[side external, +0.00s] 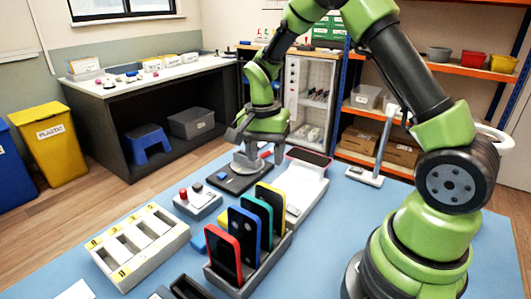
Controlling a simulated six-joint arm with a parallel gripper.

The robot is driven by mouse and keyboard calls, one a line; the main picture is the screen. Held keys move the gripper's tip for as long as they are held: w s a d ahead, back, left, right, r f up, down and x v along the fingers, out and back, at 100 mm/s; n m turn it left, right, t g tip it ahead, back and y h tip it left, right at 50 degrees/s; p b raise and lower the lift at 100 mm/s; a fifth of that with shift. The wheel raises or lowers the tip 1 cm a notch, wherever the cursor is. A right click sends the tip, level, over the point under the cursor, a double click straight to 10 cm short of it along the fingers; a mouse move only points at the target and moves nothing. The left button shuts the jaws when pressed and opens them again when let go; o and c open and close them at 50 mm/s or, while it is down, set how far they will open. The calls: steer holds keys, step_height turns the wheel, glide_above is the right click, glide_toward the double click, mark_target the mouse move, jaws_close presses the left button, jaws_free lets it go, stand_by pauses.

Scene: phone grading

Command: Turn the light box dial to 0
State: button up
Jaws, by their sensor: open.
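My gripper (259,142) is open, pointing down over a dark flat base (226,182) with a round pale disc (247,163) on it, near the far middle of the blue table. Its fingers stand apart, and I see nothing held between them. I cannot tell whether they touch the disc. No dial marking or pointer can be read at this size.
A rack (248,277) of several upright coloured phones stands in front of the gripper. A small grey box with a red button (183,192) is left of it. A pale compartment tray (137,243) lies at the left. A grey stand (382,150) rises at the right.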

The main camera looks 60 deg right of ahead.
steer(key=m, duration=0.3)
steer(key=shift+f+m, duration=0.35)
steer(key=shift+m, duration=0.05)
steer(key=f, duration=0.9)
steer(key=shift+s+f, duration=0.15)
steer(key=shift+s, duration=0.15)
